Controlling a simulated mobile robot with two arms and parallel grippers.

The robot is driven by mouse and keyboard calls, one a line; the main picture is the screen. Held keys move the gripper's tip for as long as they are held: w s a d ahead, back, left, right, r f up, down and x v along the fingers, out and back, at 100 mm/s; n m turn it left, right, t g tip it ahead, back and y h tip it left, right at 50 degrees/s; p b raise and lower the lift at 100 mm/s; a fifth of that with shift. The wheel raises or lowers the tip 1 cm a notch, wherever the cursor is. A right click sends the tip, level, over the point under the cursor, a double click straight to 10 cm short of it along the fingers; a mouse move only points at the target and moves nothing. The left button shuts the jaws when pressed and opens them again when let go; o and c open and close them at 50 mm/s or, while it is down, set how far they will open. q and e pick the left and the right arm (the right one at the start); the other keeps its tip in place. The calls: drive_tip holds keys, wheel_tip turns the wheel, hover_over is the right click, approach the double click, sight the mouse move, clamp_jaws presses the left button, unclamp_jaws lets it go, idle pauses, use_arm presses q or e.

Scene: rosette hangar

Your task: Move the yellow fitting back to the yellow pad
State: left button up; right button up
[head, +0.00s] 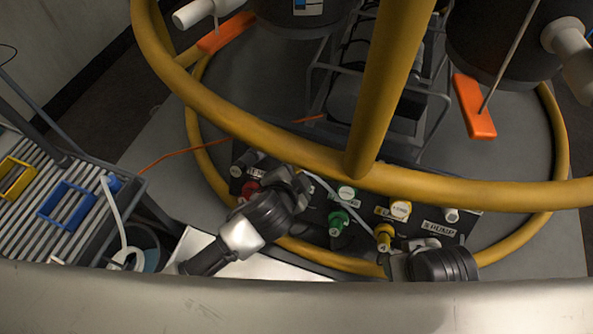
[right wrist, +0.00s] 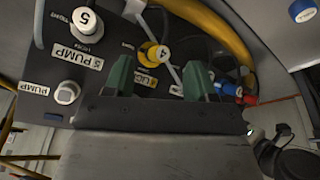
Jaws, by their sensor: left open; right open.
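My left gripper (head: 300,186) is over the panel's left part, near a red fitting (head: 250,189). A yellow square outline (head: 15,178), likely the yellow pad, lies on the slatted tray at far left.
A green fitting (head: 338,222) sits on the panel left of the yellow one. A blue square outline (head: 66,204) is on the slatted tray (head: 38,225). A thick yellow ring rail (head: 270,140) and a post (head: 385,90) cross above the panel.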

drive_tip(key=shift+a+r, duration=0.1)
drive_tip(key=shift+r, duration=0.05)
idle(0.3)
use_arm(q)
drive_tip(key=shift+p, duration=0.4)
use_arm(e)
drive_tip(key=x, duration=0.3)
drive_tip(key=shift+s, duration=0.15)
use_arm(q)
clamp_jaws()
idle(0.4)
